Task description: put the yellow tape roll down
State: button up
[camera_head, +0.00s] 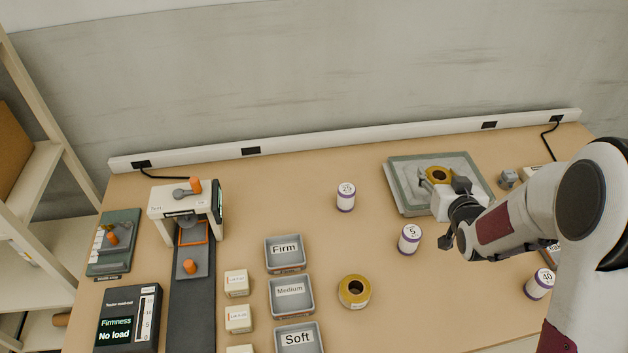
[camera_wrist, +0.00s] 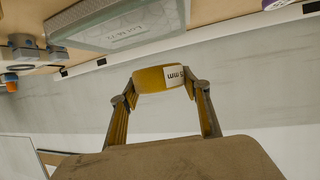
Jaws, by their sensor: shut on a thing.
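My gripper (camera_head: 448,192) is shut on a yellow tape roll (camera_head: 438,174). In the wrist view the roll (camera_wrist: 151,80) sits between the two fingers (camera_wrist: 161,88), with a white "mm" label at its side. A second yellow tape roll (camera_head: 354,291) stands on the table, right of the Medium bin.
White rolls with purple rims marked 25 (camera_head: 346,197), 5 (camera_head: 410,239) and 40 (camera_head: 540,284) stand on the table (camera_head: 450,310). The bins Firm (camera_head: 285,268), Medium (camera_head: 291,311) and Soft (camera_head: 298,347) are left of centre. The front middle table is clear.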

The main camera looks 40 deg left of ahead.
jog(key=s+a+n+g+y, duration=0.2)
jog(key=s+a+n+g, duration=0.2)
jog(key=a, duration=1.1)
jog(key=s+a+f+n+g+y, duration=0.1)
jog(key=s+a, duration=0.7)
jog(key=a, duration=0.8)
jog(key=s+a+f+n+g+y, duration=0.1)
jog(key=s+a+n+g+y, duration=0.2)
jog(key=a, duration=1.2)
jog(key=s+n+g, duration=0.3)
jog(key=shift+a+n+g, duration=0.25)
jog(key=shift+n+g, duration=0.05)
jog(key=shift+s, duration=0.1)
jog(key=shift+f, duration=3.1)
jog(key=shift+f, duration=1.9)
